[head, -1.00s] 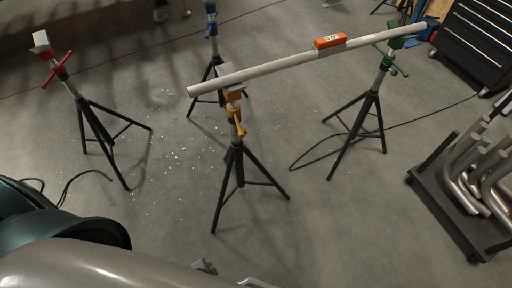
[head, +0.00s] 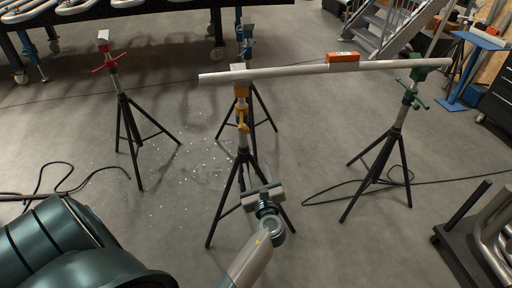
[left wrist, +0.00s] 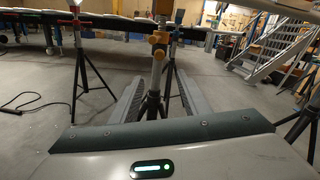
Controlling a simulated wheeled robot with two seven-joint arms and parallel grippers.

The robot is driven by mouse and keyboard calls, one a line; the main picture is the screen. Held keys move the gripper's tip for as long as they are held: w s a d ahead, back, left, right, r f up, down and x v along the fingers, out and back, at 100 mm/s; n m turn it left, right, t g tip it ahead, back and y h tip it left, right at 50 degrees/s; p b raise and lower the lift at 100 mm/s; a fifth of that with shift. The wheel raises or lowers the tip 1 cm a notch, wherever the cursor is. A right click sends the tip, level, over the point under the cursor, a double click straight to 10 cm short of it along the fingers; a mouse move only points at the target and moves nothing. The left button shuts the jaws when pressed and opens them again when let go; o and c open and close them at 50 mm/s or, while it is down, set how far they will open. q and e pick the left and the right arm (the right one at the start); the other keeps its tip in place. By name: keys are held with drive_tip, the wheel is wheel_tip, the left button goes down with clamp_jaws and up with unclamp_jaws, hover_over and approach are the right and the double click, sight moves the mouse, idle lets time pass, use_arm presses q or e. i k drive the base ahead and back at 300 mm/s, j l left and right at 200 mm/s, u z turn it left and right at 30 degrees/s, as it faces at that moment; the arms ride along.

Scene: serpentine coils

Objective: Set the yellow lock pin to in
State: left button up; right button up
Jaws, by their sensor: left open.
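The yellow stand's collar and handle (head: 242,108) sit on its post below the yellow-topped head, under the left part of a long pale pipe (head: 290,72). The lock pin is too small to pick out from the other yellow parts. The yellow fittings also show in the left wrist view (left wrist: 158,45), upper middle. My left gripper (head: 262,192) is open and empty, lower than the yellow fittings and in front of the stand's legs. In the left wrist view its two fingers (left wrist: 160,98) frame the stand's dark lower post, apart from each other. My right gripper is not in view.
A red stand (head: 118,85) is at left, a blue stand (head: 247,50) behind, and a green stand (head: 408,95) under the pipe's right part. An orange level (head: 343,58) rests on the pipe. A cart with bent pipes (head: 480,240) is at lower right. Cables lie on the floor.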

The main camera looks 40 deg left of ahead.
sight(246, 130)
drive_tip(key=i+j, duration=0.15)
drive_tip(key=j, duration=0.2)
drive_tip(key=i+j, duration=0.15)
drive_tip(key=j, duration=0.25)
drive_tip(key=i+j, duration=0.1)
drive_tip(key=j, duration=0.25)
